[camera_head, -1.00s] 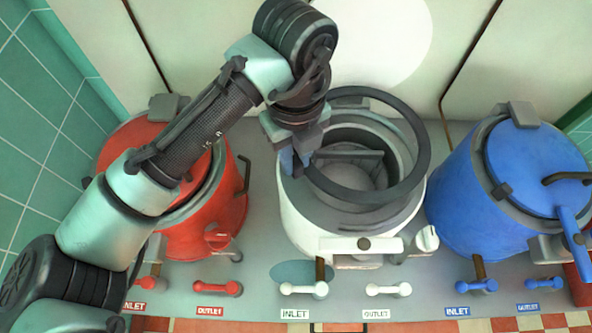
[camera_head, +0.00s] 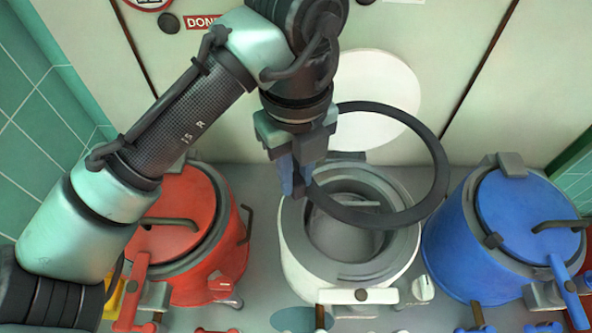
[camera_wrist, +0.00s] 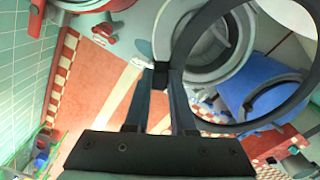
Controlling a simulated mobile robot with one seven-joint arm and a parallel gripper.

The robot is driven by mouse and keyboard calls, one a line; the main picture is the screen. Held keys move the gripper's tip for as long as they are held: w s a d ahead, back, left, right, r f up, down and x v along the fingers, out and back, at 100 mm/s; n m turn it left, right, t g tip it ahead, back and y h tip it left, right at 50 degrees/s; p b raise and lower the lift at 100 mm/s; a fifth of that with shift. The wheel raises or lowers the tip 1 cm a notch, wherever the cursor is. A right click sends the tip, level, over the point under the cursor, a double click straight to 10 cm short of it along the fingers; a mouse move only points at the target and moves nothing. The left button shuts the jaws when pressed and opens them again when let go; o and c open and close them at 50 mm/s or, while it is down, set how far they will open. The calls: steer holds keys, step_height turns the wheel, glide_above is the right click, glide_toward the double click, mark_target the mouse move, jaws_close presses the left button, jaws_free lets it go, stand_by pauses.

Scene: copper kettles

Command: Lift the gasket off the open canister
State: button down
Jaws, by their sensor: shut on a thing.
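The gasket (camera_head: 443,165) is a large dark ring. My gripper (camera_head: 297,186) is shut on its left edge in the head view. The ring is tilted and appears held above the open white canister (camera_head: 296,247), with its right part out past the canister's rim. In the wrist view my gripper (camera_wrist: 161,72) pinches the gasket (camera_wrist: 180,45), which sweeps to the right. The white canister's lid (camera_head: 385,75) stands raised behind it.
A red canister (camera_head: 225,235) with a shut lid stands to the left. A blue canister (camera_head: 450,240) with a shut lid stands close on the right. A pale wall panel (camera_head: 480,110) rises behind. Small valve handles line the front edge.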

steer(key=shift+r+p, duration=2.05)
steer(key=shift+r, duration=0.3)
steer(key=shift+f, duration=0.1)
